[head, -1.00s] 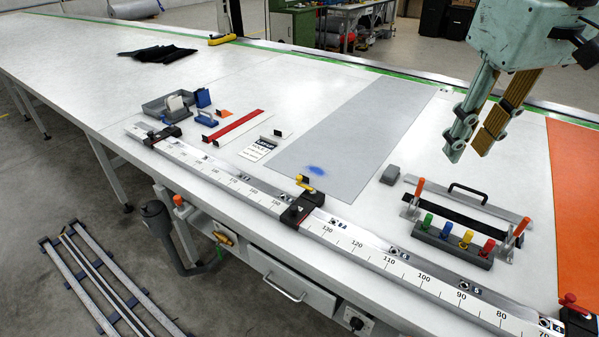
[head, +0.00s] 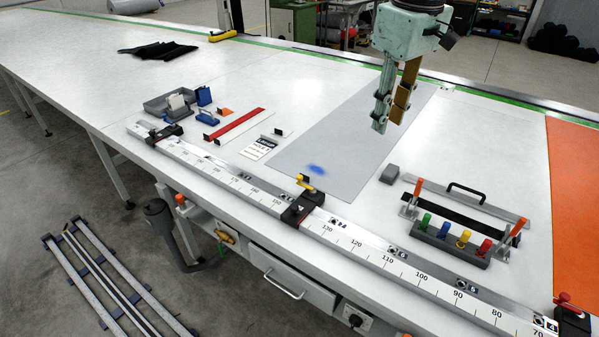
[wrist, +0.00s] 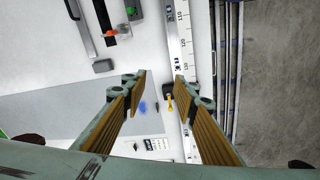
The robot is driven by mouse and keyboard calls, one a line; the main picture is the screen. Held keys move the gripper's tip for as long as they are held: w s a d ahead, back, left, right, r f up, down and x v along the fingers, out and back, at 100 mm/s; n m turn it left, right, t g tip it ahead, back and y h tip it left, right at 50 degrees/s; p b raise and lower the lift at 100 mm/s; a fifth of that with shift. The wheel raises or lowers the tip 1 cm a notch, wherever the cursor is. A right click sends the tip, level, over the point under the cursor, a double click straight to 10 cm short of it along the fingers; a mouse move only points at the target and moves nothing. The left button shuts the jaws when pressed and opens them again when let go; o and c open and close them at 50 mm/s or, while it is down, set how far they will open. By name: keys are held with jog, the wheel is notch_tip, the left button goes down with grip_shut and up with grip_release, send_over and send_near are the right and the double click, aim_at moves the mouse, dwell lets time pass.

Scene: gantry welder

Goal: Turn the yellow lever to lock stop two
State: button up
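The yellow lever (head: 306,184) sits on top of a black stop block (head: 302,209) clamped on the long ruler rail (head: 385,261) along the table's front edge. In the wrist view the yellow lever (wrist: 169,103) shows between my two fingers, closer to the right one. My gripper (head: 388,122) hangs above the grey sheet, up and to the right of the lever in the head view, pointing down.
Another black stop (head: 165,134) is at the rail's left, and one with a red knob (head: 571,320) at the right. A rack of coloured knobs (head: 452,243), orange-handled clamps and a small grey block (head: 389,174) stand right of the lever. The grey sheet (head: 350,140) lies flat behind it.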

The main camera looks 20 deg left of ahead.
jog(key=w+a+f+n+p, duration=0.1)
jog(key=w+a+f+n, duration=0.2)
jog(key=a, duration=0.4)
jog(key=w+a+f+n+p, duration=0.1)
jog(key=w+a+f, duration=0.35)
jog(key=a, duration=0.25)
jog(key=n+g+p, duration=0.1)
jog(key=n, duration=0.2)
send_over(299, 176)
notch_tip(299, 176, down, 10)
jog(key=shift+h, duration=0.3)
jog(key=shift+f, duration=0.15)
jog(key=shift+f, duration=6.8)
jog(key=shift+c, duration=0.2)
jog(key=c, duration=0.8)
